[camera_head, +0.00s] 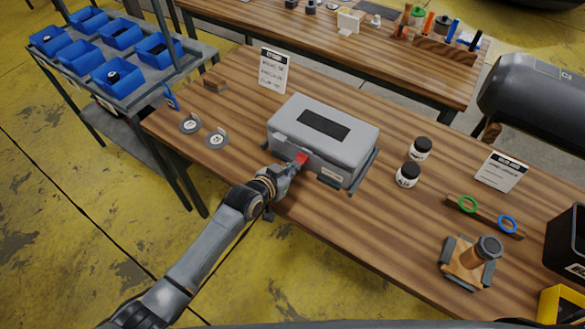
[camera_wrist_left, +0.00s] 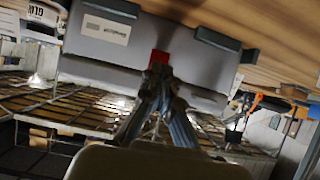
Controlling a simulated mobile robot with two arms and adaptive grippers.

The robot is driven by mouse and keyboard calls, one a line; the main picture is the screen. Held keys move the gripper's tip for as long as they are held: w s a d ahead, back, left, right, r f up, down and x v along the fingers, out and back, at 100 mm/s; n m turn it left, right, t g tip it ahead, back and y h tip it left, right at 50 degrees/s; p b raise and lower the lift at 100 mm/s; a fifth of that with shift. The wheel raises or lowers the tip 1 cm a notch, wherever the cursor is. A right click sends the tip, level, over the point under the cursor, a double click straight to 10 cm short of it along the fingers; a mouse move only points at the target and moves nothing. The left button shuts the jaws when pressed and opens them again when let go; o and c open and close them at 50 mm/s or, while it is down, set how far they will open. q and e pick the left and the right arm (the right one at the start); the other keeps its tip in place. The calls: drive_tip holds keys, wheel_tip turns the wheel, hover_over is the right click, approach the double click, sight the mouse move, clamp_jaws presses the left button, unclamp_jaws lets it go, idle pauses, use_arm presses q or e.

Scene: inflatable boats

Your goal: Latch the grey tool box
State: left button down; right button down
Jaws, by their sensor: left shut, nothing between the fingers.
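The grey tool box (camera_head: 318,135) stands on the wooden table with its lid down and a dark panel on top. A red latch (camera_head: 302,158) shows on its front face. My left gripper (camera_head: 296,166) is shut and empty, with its fingertips at the red latch; I cannot tell whether they touch it. In the left wrist view the box (camera_wrist_left: 150,42) fills the upper part, and the red latch (camera_wrist_left: 159,57) is right at the tips of the shut fingers (camera_wrist_left: 157,72). The fingers partly hide the latch. My right gripper is not in view.
Two dark-lidded jars (camera_head: 407,175) stand right of the box. A sign (camera_head: 273,70) stands behind it, and round discs (camera_head: 216,140) lie to its left. The table front near the box is clear.

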use_arm(q)
drive_tip(key=shift+r, duration=0.1)
drive_tip(key=shift+w+d+r+p, duration=0.2)
drive_tip(key=shift+w+r+p, duration=0.1)
drive_tip(key=shift+r+p, duration=0.15)
drive_tip(key=f+p+v, duration=0.1)
drive_tip(key=p+v, duration=0.6)
drive_tip(key=v, duration=0.1)
drive_tip(key=shift+s+a, duration=0.35)
drive_tip(key=shift+s, duration=0.15)
idle(0.5)
